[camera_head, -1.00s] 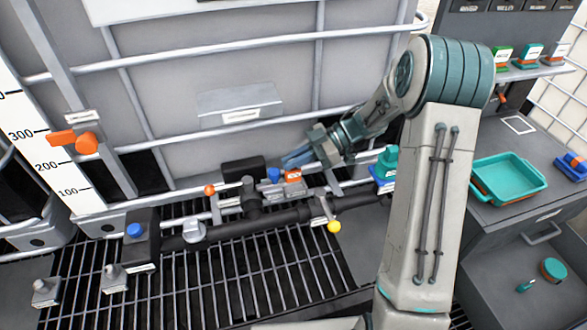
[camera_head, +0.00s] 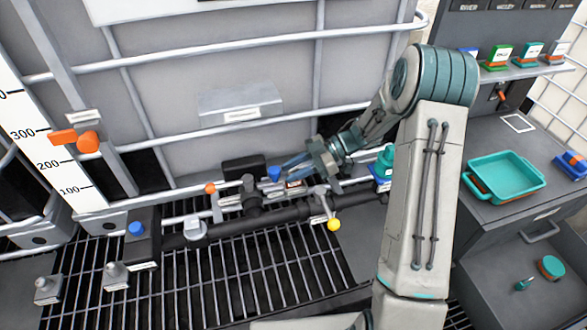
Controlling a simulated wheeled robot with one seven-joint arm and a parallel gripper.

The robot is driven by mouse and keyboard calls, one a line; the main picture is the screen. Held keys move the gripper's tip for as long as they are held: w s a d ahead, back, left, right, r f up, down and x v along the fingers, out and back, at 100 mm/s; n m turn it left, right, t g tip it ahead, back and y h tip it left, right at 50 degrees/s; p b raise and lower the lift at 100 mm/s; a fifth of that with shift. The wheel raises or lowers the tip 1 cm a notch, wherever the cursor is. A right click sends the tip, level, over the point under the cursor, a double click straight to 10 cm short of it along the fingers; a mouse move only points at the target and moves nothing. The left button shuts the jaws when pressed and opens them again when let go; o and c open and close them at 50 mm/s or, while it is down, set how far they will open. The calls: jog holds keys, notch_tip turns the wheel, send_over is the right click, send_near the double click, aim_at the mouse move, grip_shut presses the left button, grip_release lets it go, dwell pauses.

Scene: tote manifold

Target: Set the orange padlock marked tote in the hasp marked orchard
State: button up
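A small pale label with a reddish strip (camera_head: 294,185) shows just below the fingers, where an orange block stood earlier. This may be the orange padlock, mostly hidden by the gripper; its marking is unreadable. I cannot tell whether the fingers touch it. The hasp marked orchard cannot be picked out, as the small labels along the manifold are unreadable.
A yellow-ended lever (camera_head: 333,224) and a teal part (camera_head: 385,163) stand right of the gripper. Several coloured blocks, including a green one (camera_head: 498,57), sit on the shelf. A teal tray (camera_head: 507,176) is on the right bench. Cage bars (camera_head: 240,133) run behind the gripper.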

jog(key=shift+r, duration=0.15)
jog(key=shift+d+r, duration=0.1)
jog(key=shift+d, duration=0.1)
jog(key=b+v, duration=0.1)
jog(key=v, duration=1)
jog(key=shift+d+b, duration=0.25)
jog(key=shift+b, duration=0.15)
jog(key=shift+r, duration=0.1)
